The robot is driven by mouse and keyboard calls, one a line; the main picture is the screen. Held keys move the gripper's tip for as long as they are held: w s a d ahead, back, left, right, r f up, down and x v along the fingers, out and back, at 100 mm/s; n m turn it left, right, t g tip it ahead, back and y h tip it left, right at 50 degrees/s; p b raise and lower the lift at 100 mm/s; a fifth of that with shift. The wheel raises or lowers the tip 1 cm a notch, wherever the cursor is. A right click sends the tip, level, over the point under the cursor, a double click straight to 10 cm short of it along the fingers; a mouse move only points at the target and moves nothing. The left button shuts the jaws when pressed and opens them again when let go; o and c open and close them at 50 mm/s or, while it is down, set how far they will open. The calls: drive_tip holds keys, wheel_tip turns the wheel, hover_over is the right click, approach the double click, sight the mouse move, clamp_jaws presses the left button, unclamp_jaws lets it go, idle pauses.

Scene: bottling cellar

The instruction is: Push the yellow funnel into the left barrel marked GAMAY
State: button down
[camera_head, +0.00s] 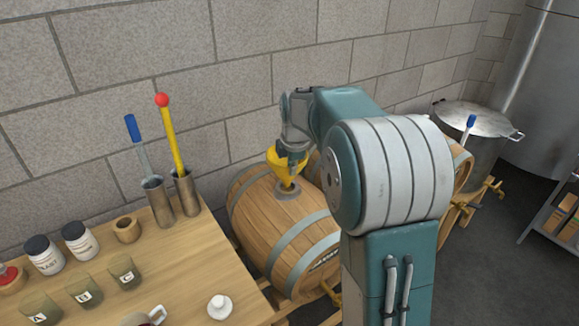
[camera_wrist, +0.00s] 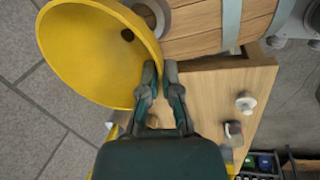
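The yellow funnel (camera_head: 286,168) is over the grey-ringed bung hole (camera_head: 288,191) on top of the left barrel (camera_head: 285,225). Its spout end is at the ring in the head view; I cannot tell whether it is inside. The barrel's dark end label is partly hidden by my arm. My gripper (camera_head: 290,150) is at the funnel's upper rim. In the wrist view the funnel's open bowl (camera_wrist: 95,55) faces the camera, and my gripper (camera_wrist: 160,72) has its fingers close together on either side of the rim. The barrel (camera_wrist: 205,25) and part of the ring (camera_wrist: 150,12) show beyond it.
A wooden table (camera_head: 195,275) at left holds labelled jars, cups, a white knob-like stopper (camera_head: 220,306) and two metal tubes with a blue-handled and a yellow, red-topped tool (camera_head: 171,135). Another barrel (camera_head: 461,168) and a steel pot (camera_head: 477,130) are right. A block wall stands behind.

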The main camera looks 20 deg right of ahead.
drive_tip(key=shift+d, duration=0.25)
drive_tip(key=shift+s+a+r, duration=0.1)
drive_tip(key=shift+s+a, duration=0.05)
drive_tip(key=shift+a, duration=0.4)
drive_tip(key=shift+d, duration=0.3)
idle(0.6)
drive_tip(key=shift+s+x, duration=0.2)
drive_tip(key=shift+x, duration=0.8)
drive_tip(key=shift+s+x, duration=0.25)
drive_tip(key=shift+x, duration=0.7)
idle(1.0)
drive_tip(key=c, duration=0.7)
unclamp_jaws()
drive_tip(key=o, duration=0.5)
drive_tip(key=shift+c, duration=0.2)
